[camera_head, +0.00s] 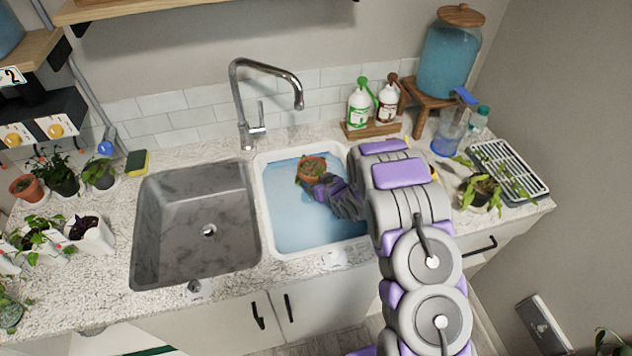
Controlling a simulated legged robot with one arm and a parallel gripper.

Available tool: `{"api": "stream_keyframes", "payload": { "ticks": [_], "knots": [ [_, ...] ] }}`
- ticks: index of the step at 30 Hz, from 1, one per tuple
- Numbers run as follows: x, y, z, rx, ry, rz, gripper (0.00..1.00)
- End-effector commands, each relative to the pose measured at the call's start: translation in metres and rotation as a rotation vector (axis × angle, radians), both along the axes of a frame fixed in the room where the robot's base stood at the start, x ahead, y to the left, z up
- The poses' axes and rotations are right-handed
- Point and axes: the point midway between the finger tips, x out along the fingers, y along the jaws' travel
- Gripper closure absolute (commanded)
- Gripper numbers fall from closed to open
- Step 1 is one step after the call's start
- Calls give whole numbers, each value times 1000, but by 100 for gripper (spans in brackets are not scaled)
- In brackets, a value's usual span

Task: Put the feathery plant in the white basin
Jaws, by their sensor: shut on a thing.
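The white basin (256,205) is the right of two sinks and has blue water or a blue bottom inside. A terracotta pot (313,169) with a small green plant (303,180) is over or in its upper middle part. My gripper (318,186) is shut on this potted plant from the right. The plant is small and partly hidden, so I cannot tell whether its leaves are feathery, or whether the pot touches the basin's bottom. My arm covers the basin's right edge.
A grey marbled sink (195,215) lies left of the basin, with a tall faucet (240,100) behind. Several potted plants crowd the left counter. Bottles (360,105), a blue water dispenser (450,60), a leafy plant (480,192) and a drying rack (512,168) stand right.

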Motion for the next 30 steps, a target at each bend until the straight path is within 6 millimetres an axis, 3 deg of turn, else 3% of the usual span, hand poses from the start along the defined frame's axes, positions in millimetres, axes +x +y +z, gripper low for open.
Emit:
{"api": "stream_keyframes", "payload": {
  "ticks": [5,6,10,20,30],
  "knots": [
    [1,0,-1,-1,-3,-1,69],
    [1,1,-1,-1,-3,-1,13],
    [1,3,-1,-4,-2,0,1],
    [1,3,1,-3,-2,0,0],
    [-25,-14,19,-4,0,-2,0]
  ]
}}
